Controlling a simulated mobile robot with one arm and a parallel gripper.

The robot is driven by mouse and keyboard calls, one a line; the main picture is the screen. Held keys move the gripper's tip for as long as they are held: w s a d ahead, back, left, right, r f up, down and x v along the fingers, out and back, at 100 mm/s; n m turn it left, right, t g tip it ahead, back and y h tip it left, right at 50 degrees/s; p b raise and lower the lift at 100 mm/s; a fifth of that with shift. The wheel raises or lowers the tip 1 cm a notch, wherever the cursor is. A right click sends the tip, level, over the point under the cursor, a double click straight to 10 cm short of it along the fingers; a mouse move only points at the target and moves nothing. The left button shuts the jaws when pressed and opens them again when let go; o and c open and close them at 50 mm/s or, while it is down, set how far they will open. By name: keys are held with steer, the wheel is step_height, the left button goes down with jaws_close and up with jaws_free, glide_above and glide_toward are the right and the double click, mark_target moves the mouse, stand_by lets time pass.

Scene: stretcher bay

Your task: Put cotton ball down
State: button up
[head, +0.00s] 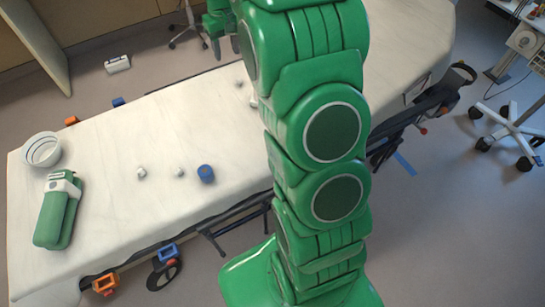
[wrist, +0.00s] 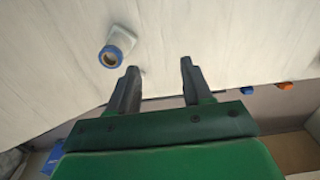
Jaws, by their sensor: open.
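My gripper (wrist: 157,66) is open in the wrist view, with nothing seen held between its fingers. In the head view my gripper (head: 217,46) is at the top, beyond the far edge of the stretcher, partly hidden by my arm. Small white balls that look like cotton balls lie apart on the white sheet: one at left (head: 141,171), one to its right (head: 179,172), one farther back (head: 239,83). Another pale piece (head: 252,102) is partly behind my arm. Which ball the task means I cannot tell.
The stretcher (head: 100,130) carries a white bowl (head: 42,150), a green and white case (head: 58,210) and a blue cylinder (head: 205,173). A white piece with a blue ring (wrist: 117,47) shows in the wrist view. A wheeled stand (head: 515,125) is at right. Much sheet is bare.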

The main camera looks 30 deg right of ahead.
steer(key=s+a+r, duration=0.2)
steer(key=s+r, duration=0.1)
steer(key=s, duration=0.5)
steer(key=s+a+r+g, duration=0.1)
steer(key=s+a+r, duration=0.1)
steer(key=s, duration=0.5)
steer(key=s+a+r, duration=0.2)
steer(key=s+r, duration=0.1)
steer(key=s, duration=0.5)
steer(key=s+a+g, duration=0.1)
steer(key=s+a, duration=0.1)
steer(key=s, duration=1.8)
steer(key=shift+s+a+f, duration=0.15)
steer(key=shift+a+f, duration=0.2)
steer(key=shift+o, duration=1)
